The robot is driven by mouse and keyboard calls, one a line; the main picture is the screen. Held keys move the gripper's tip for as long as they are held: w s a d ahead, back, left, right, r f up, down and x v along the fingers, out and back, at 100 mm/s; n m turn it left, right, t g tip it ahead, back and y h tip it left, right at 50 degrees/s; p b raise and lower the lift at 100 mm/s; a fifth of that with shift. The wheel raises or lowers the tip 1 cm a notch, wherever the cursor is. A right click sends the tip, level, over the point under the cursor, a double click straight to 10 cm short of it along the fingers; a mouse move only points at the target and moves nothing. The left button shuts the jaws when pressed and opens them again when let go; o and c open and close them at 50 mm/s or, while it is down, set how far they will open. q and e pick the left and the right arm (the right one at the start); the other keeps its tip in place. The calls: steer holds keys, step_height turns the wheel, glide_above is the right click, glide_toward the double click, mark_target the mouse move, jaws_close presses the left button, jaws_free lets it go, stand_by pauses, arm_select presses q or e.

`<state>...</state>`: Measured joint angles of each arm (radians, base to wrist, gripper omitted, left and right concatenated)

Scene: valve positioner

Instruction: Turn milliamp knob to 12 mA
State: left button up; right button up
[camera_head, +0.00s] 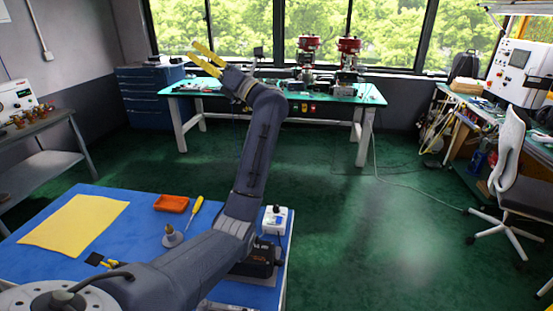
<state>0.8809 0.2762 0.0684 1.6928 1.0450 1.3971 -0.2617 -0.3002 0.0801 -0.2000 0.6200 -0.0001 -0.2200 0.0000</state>
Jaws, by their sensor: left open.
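My left gripper (197,51) has yellow fingers and is raised high, far above the blue table, with its fingers apart and nothing between them. A small white box (275,226) with a black knob (275,210) on top stands on the right part of the blue table; it may be the milliamp device, but its scale is too small to read. The gripper is well away from this knob. A dark device (262,256) sits in front of the box, partly hidden by my left arm. My right gripper is not in view.
The blue table (150,215) also bears a yellow cloth (75,222), an orange tray (171,203), a yellow-handled screwdriver (196,206) and a small grey round-based part (172,237). My left arm crosses over the table. A green workbench (300,94) stands behind.

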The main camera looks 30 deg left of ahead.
arm_select(q)
step_height(320, 180, down, 11)
steer(key=w+t+h, duration=0.2)
steer(key=h, duration=0.4)
steer(key=t+h, duration=0.3)
steer(key=h, duration=1.1)
glide_toward(277, 205)
steer(key=shift+m, duration=0.4)
steer(key=x, duration=1)
steer(key=shift+a+f, duration=0.15)
steer(key=shift+f, duration=0.05)
steer(key=shift+t, duration=0.3)
jaws_close()
